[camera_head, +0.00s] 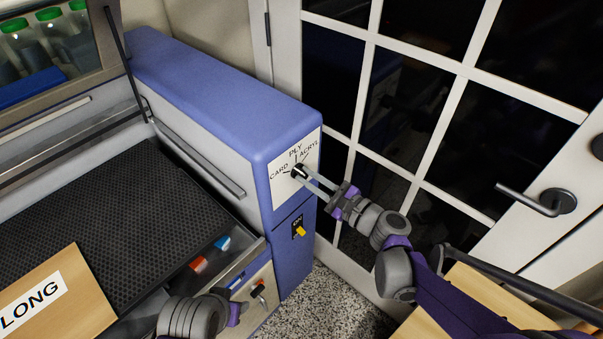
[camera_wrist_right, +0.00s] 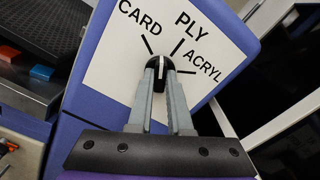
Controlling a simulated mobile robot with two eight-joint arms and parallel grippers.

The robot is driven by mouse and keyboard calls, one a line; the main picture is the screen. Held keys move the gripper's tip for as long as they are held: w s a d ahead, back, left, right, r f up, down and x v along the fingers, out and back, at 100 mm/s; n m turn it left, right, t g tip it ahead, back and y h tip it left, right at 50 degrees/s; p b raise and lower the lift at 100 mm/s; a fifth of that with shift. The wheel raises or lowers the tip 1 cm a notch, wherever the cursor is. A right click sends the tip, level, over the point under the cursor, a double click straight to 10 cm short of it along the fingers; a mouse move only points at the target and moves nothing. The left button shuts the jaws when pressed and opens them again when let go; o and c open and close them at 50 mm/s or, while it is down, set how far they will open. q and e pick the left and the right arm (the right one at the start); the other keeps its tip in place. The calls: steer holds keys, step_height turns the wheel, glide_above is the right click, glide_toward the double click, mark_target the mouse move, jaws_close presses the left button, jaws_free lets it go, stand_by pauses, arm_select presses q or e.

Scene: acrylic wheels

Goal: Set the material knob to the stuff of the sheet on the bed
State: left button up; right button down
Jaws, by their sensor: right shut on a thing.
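The material knob (camera_head: 299,172) is black, on a white dial plate (camera_head: 282,187) marked CARD, PLY and ACRYL. My right gripper (camera_head: 306,178) is shut on it. In the right wrist view both fingertips (camera_wrist_right: 160,66) press its sides. The knob (camera_wrist_right: 160,76) shows a white line pointing up, seemingly between the CARD and PLY ticks; the fingers partly hide it. The black honeycomb bed (camera_head: 100,205) looks bare where it shows. A wooden sheet marked LONG (camera_head: 75,300) shows at lower left; I cannot tell whether it lies on the bed. My left arm shows at the bottom, its fingers unseen.
Below the dial is a yellow switch (camera_head: 299,231) on the blue housing. A red block (camera_head: 198,264) and a blue block (camera_head: 222,242) sit at the bed's right edge. A glazed door (camera_head: 470,70) stands close behind my right arm.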

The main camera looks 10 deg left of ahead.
steer(key=m, duration=0.3)
steer(key=shift+m, duration=0.3)
steer(key=shift+m+b, duration=0.45)
steer(key=shift+m, duration=0.55)
steer(key=c, duration=1.3)
jaws_free()
steer(key=o, duration=0.6)
steer(key=shift+v, duration=3.5)
steer(key=shift+s, duration=0.1)
